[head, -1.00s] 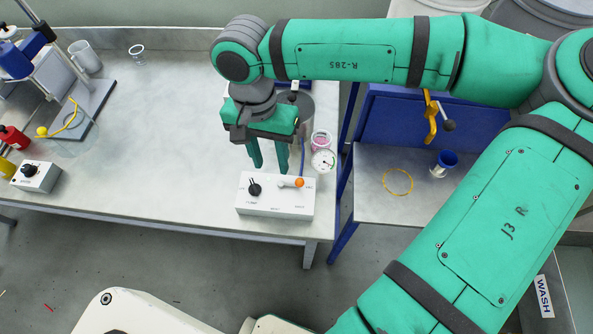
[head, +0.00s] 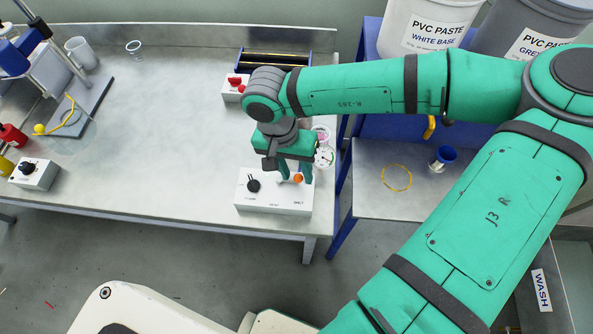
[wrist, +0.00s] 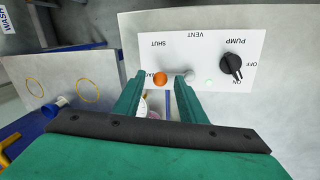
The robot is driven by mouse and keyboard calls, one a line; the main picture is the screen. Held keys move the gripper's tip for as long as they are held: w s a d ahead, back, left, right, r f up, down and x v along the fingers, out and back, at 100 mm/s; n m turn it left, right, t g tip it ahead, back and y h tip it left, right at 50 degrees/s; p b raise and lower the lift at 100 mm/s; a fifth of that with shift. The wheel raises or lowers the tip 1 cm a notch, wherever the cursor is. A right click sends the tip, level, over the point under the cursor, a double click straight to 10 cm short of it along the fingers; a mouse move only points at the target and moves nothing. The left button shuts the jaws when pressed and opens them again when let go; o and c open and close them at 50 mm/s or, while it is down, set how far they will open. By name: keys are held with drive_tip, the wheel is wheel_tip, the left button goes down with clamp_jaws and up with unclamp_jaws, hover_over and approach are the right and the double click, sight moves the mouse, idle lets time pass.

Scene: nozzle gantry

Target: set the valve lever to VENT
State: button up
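The valve lever (head: 297,178) is a short pale arm with an orange end on a white control box (head: 262,203). The orange end also shows in the wrist view (wrist: 160,78). It points right in the head view, towards a label partly hidden by a finger. VENT (wrist: 194,34) and SHUT (wrist: 159,43) are printed along the box's front side. My gripper (head: 296,177) is open, its two fingers pointing down on either side of the orange end. I cannot tell whether either finger touches the lever.
A black pump knob (wrist: 232,66) sits on the same box, beside the lever. A round gauge (head: 325,156) and a pink-filled cup stand close behind the box. A box with red knobs (head: 235,87) is further back. The bench's middle is clear.

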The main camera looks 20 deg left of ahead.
drive_tip(key=shift+f, duration=0.3)
drive_tip(key=shift+w, duration=0.1)
clamp_jaws()
